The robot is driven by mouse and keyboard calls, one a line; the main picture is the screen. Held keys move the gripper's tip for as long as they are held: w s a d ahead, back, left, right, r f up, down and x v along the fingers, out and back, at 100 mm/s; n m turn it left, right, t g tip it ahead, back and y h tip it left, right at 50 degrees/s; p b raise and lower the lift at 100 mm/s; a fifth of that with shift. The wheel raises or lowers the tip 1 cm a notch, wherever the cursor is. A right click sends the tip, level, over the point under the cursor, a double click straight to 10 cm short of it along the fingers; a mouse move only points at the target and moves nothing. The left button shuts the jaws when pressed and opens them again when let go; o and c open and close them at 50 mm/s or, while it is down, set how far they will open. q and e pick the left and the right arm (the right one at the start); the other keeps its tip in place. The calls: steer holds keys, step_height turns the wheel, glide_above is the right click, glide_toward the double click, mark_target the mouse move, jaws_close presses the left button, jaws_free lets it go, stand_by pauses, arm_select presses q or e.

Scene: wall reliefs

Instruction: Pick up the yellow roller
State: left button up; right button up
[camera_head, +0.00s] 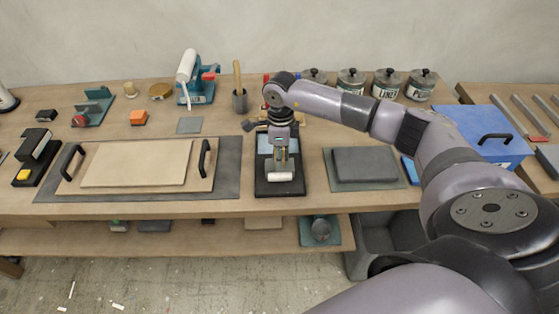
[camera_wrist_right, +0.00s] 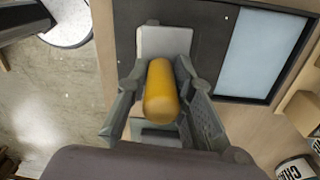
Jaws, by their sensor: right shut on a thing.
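The yellow roller (camera_wrist_right: 161,92) shows in the right wrist view as a thick yellow cylinder, upright between my fingers. A pale rounded block (camera_wrist_right: 165,41) lies just beyond it and seems part of the same tool. In the head view its white end (camera_head: 280,176) shows over a black tray (camera_head: 280,189), and my gripper covers most of the rest. My right gripper (camera_head: 281,160) points down there, shut on the yellow part, with one finger on each side in the wrist view (camera_wrist_right: 161,100). I cannot tell whether the roller touches the tray. My left gripper is not in view.
A wooden board with black handles (camera_head: 137,163) lies on a grey mat to the left. A grey slab (camera_head: 365,163) lies right of the tray. A blue box (camera_head: 485,130) is at right.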

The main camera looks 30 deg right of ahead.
jaws_close()
steer(key=shift+r, duration=0.1)
steer(key=shift+w+r, duration=0.1)
steer(key=shift+r, duration=0.4)
step_height(320, 180, up, 19)
steer(key=b, duration=0.4)
steer(key=shift+f, duration=0.1)
steer(key=shift+o, duration=0.9)
jaws_free()
jaws_close()
